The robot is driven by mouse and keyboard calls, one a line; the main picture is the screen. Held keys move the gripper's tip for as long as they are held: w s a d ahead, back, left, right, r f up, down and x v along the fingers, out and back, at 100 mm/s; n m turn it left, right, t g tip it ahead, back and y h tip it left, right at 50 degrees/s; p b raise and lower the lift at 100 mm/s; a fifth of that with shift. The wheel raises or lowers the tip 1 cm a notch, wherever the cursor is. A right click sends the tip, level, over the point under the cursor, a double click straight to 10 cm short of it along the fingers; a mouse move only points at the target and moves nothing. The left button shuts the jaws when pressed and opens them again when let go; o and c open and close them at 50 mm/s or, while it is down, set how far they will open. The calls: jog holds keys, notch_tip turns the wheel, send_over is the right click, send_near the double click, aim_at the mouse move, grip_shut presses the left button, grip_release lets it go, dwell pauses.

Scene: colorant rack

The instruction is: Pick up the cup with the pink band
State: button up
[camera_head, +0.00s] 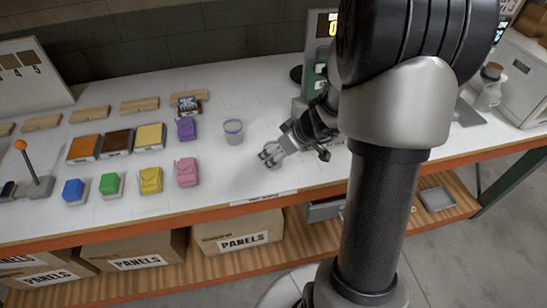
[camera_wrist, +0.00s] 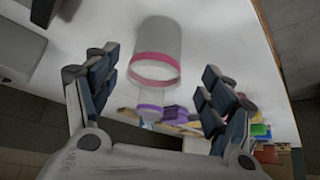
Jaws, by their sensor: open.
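The cup with the pink band (camera_wrist: 157,45) is a pale, clear cup that stands large in the wrist view, between and ahead of my fingers. In the head view it (camera_head: 270,154) is small and mostly hidden behind my fingers. My gripper (camera_head: 273,153) is low over the white bench, at the cup. In the wrist view my gripper (camera_wrist: 164,72) is open, with one finger on each side of the cup. I cannot tell whether either finger touches it.
A cup with a purple band (camera_head: 233,131) stands close by on the left. Further left are several coloured pouches, such as a pink one (camera_head: 187,171), and coloured boxes. A green-fronted device (camera_head: 318,60) stands behind my arm. The bench's front edge (camera_head: 240,208) is near.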

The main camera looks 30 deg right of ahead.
jog(key=x, duration=0.2)
jog(key=b+x, duration=0.1)
jog(key=x, duration=0.1)
jog(key=shift+s+d+f, duration=0.1)
jog(key=shift+d+f, duration=0.05)
jog(key=shift+d, duration=0.2)
jog(key=shift+w+a+f, duration=0.1)
jog(key=shift+w+f, duration=0.2)
jog(key=shift+f, duration=0.1)
jog(key=shift+c, duration=0.4)
jog(key=c, duration=0.9)
